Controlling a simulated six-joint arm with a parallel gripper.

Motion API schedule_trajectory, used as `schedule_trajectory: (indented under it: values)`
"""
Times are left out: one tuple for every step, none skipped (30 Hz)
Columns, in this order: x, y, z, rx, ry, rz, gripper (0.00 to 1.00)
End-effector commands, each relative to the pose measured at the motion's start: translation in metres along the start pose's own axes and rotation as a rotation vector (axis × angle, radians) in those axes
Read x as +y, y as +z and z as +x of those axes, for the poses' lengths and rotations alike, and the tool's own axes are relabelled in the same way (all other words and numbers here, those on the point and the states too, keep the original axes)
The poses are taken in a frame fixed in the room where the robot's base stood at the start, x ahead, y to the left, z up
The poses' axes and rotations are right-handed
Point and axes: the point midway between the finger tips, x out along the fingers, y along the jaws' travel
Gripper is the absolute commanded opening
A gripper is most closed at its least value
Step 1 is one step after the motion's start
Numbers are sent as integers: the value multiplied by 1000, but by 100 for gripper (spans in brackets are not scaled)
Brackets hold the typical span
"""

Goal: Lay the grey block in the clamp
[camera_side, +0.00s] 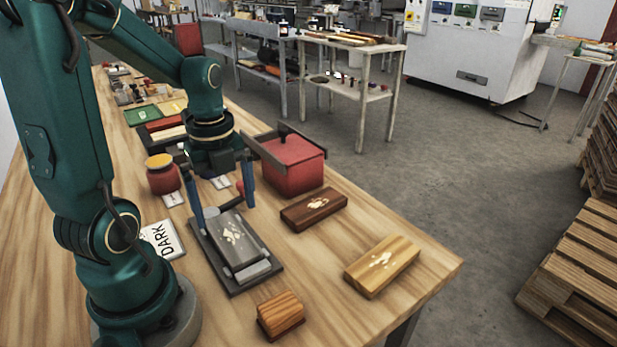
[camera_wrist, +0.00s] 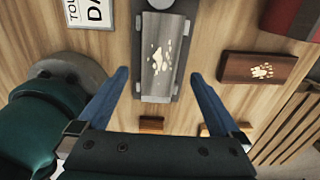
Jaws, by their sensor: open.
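The grey block (camera_side: 232,240), with a pale splash pattern on top, lies flat in the clamp (camera_side: 236,287), a dark grey plate with a rounded light-grey bar at its near end. The block also shows in the wrist view (camera_wrist: 165,55), with part of the clamp (camera_wrist: 138,22) along its edge. My gripper (camera_side: 224,203) is open above the block's far end. In the wrist view its blue fingers (camera_wrist: 158,74) stand on either side of the block with gaps, holding nothing. How firmly the clamp grips the block cannot be told.
A dark brown block (camera_side: 313,208), a pale wooden block (camera_side: 382,265) and a small wooden piece (camera_side: 281,315) lie around the clamp. A red box (camera_side: 292,165) and a yellow-lidded red jar (camera_side: 162,174) stand behind. A DARK sign (camera_side: 163,240) lies left. The table's right edge is beyond.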

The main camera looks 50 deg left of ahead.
Motion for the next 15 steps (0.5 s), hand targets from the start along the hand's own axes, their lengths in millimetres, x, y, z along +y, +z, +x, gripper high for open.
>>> schedule_trajectory:
  values:
    - [-1,1,-10,-5,-7,0,100]
    - [-2,1,-16,-5,-7,0,100]
    - [-2,1,-23,-5,-7,0,100]
    - [-1,1,-27,-4,-6,0,100]
    - [-1,1,-32,-5,-6,0,100]
    - [-1,1,-38,-4,-5,0,100]
    - [-1,1,-41,-3,-5,0,100]
    - [-1,1,-45,-3,-4,0,100]
    - [-1,1,-49,-2,-3,0,100]
    - [-1,1,-52,-2,-3,0,100]
    - [-1,1,-54,-2,-3,0,100]
    - [0,0,-56,-1,-2,0,100]
    - [0,0,-58,-1,-1,-1,100]
    - [0,0,-59,-1,-2,-4,100]
    - [0,-1,-61,-4,-5,-13,100]
